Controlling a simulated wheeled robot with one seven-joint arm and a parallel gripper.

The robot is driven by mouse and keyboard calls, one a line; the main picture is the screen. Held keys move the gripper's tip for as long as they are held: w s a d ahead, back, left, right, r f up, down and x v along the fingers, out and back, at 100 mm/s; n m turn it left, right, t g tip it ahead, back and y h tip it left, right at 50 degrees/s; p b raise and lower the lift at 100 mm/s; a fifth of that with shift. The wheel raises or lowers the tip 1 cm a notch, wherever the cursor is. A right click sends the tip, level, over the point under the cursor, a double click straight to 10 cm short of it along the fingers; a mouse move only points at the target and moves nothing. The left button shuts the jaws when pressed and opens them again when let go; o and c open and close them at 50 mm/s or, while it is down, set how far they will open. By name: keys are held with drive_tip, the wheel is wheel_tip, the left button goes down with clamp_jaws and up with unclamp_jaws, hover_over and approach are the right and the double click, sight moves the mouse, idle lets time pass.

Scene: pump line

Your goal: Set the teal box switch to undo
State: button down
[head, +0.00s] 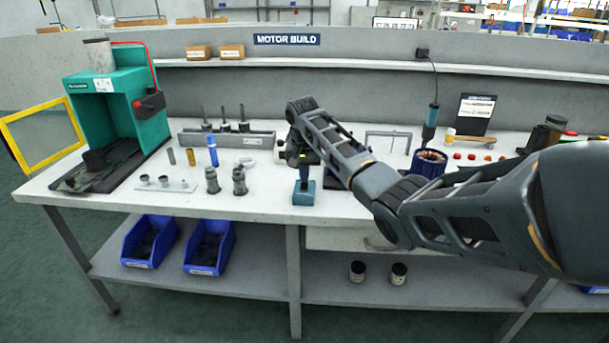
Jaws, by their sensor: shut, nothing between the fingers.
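A small teal box (303,194) stands on the grey bench near its front edge, at the middle of the head view. A dark upright part rises from its top. Its markings and the position of its switch are too small to read. My arm reaches in from the right and bends down just behind and above this box. My gripper (303,163) is small and dark against the arm; it is shut and empty, at the top of the teal box. Whether it touches the switch I cannot tell.
A large teal press frame (148,95) with a red handle stands at the left. Grey metal cylinders (239,182) stand left of the box, with a blue cylinder (212,152) behind. Blue bins (210,248) sit on the lower shelf.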

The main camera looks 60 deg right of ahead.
drive_tip(key=shift+f, duration=0.3)
drive_tip(key=shift+d, duration=0.1)
